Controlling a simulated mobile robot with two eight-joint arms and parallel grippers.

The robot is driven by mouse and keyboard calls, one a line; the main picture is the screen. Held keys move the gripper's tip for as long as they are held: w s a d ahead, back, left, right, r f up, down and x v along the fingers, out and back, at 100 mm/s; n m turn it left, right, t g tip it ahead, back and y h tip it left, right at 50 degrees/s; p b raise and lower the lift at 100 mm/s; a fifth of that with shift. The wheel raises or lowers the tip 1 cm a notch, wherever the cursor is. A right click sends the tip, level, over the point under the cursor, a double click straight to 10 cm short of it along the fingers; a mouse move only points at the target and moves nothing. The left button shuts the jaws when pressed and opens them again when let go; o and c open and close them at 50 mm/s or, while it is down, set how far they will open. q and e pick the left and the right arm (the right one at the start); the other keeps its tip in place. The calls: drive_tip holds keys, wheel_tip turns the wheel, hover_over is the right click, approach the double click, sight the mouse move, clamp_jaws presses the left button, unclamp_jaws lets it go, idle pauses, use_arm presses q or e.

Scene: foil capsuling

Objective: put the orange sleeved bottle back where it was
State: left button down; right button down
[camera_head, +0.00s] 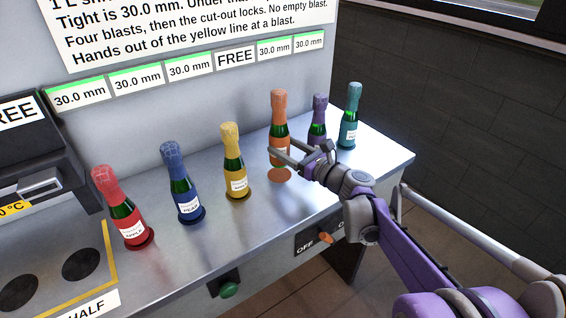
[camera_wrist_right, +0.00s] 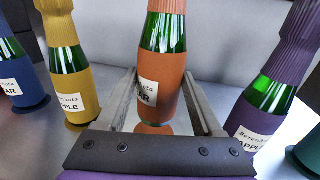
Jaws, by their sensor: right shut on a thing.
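The orange sleeved bottle (camera_head: 279,122) has a green neck and an orange foil top. It is upright between the fingers of my right gripper (camera_head: 281,147), which is shut on its lower body. In the right wrist view the bottle (camera_wrist_right: 162,55) stands between the two fingers, its foil top cut off by the frame. An orange round spot (camera_head: 280,175) lies on the metal bench below it, with a visible gap between bottle and spot. The spot also shows in the right wrist view (camera_wrist_right: 153,129). My left gripper is not in view.
Yellow (camera_head: 235,170), blue (camera_head: 182,190) and red (camera_head: 122,215) bottles stand to the left. Purple (camera_head: 318,118) and teal (camera_head: 349,120) bottles stand close on the right. A "FREE" card (camera_head: 236,57) hangs among green-topped "30.0 mm" cards. A black machine (camera_head: 45,150) is at far left.

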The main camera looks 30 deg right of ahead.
sight(284, 166)
drive_tip(key=shift+w+f+b, duration=0.1)
drive_tip(key=shift+f+b, duration=0.25)
drive_tip(key=shift+f, duration=1.85)
drive_tip(key=shift+a, duration=0.1)
drive_tip(key=shift+f, duration=0.15)
drive_tip(key=shift+c, duration=0.2)
unclamp_jaws()
drive_tip(key=shift+s+r, duration=0.2)
drive_tip(key=shift+r, duration=0.05)
drive_tip(key=v, duration=1.1)
drive_tip(key=shift+s, duration=0.3)
